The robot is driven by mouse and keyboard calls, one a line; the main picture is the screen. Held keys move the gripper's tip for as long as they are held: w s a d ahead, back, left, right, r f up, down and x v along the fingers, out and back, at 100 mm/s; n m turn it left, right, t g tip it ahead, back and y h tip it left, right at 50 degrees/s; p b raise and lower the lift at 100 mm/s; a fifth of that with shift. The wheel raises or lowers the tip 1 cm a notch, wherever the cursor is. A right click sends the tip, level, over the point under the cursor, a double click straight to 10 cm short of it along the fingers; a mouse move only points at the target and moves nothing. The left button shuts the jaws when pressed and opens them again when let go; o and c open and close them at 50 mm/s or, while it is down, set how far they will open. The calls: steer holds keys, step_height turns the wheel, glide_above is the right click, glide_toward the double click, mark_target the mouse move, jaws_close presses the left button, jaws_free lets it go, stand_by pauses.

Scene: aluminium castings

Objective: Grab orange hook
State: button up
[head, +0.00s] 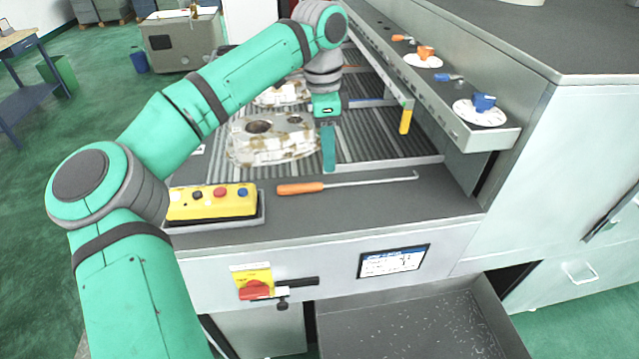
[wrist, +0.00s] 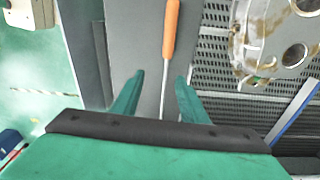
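The orange hook lies on the grey front ledge of the machine, its orange handle (head: 302,188) to the left and its thin metal shaft running right to a bent tip. In the wrist view the handle (wrist: 171,30) is at the top and the shaft runs down between my fingers. My gripper (head: 328,170) is open, pointing down over the ledge near where handle meets shaft. In the wrist view my gripper (wrist: 160,76) has its two teal fingers apart, one on each side of the shaft, with nothing held. The hook tip is hidden there by the gripper body.
A yellow button box (head: 213,203) stands left of the handle. A rough aluminium casting (head: 270,140) sits on the slatted bed behind the hook. A raised shelf (head: 490,138) with small orange and blue parts on white discs is at right. An open tray (head: 420,325) lies below.

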mark_target(317, 184)
steer(key=shift+n+y, duration=0.4)
steer(key=f, duration=0.3)
steer(key=a+f, duration=0.1)
steer(key=f, duration=0.2)
steer(key=a+f, duration=0.1)
steer(key=f, duration=0.2)
steer(key=shift+w+a+f, duration=0.2)
steer(key=shift+w+f, duration=0.05)
steer(key=shift+w, duration=0.1)
jaws_close()
